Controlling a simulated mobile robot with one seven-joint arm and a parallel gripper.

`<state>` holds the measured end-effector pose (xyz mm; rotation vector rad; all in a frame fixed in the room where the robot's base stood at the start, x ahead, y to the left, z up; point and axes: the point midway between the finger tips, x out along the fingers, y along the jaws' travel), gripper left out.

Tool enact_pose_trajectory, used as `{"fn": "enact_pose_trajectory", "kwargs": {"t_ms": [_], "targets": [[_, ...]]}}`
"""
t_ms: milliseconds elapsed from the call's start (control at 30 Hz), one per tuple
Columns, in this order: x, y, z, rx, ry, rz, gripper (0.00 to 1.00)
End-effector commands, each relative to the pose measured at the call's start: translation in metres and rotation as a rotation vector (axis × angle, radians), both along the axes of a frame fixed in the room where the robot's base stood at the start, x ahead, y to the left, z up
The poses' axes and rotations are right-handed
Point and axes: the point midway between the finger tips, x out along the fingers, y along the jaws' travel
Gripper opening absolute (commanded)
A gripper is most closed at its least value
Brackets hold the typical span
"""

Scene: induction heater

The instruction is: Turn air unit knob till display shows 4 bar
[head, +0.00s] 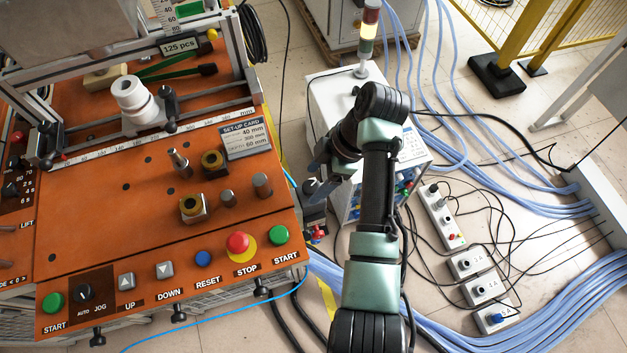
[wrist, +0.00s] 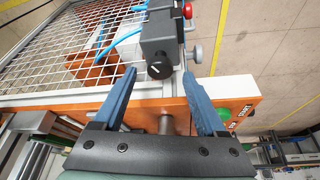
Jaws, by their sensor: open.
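The air unit shows in the wrist view as a grey block (wrist: 160,28) with a dark round knob (wrist: 160,69) on its near end. In the head view the unit (head: 314,212) is at the right side of the orange machine, partly hidden by my arm. My gripper (wrist: 158,74) is open and empty, its blue fingers spread on either side of the knob in the picture. I cannot tell whether they touch it. In the head view my gripper (head: 318,172) is just above the unit. I see no readable bar display.
The orange panel (head: 100,225) with buttons and posts lies to the left. A counter (head: 181,45) reads 125 pcs. A white cabinet with a signal lamp (head: 368,30) stands behind my arm. Blue hoses (head: 480,150) and power strips (head: 441,216) cover the floor at right.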

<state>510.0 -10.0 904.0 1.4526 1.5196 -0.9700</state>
Motion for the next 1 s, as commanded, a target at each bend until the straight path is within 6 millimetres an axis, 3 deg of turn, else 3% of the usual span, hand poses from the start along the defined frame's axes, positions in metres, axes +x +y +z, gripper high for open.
{"fn": "enact_pose_trajectory", "kwargs": {"t_ms": [200, 500, 900, 1000], "targets": [[-0.001, 0.007, -0.016, -0.001, 0.001, 0.0, 0.74], [0.0, 0.007, -0.017, -0.001, 0.0, 0.0, 0.72], [0.0, 0.007, -0.017, -0.001, 0.0, 0.0, 0.0], [0.0, 0.007, -0.016, -0.001, 0.0, 0.0, 0.0]]}}
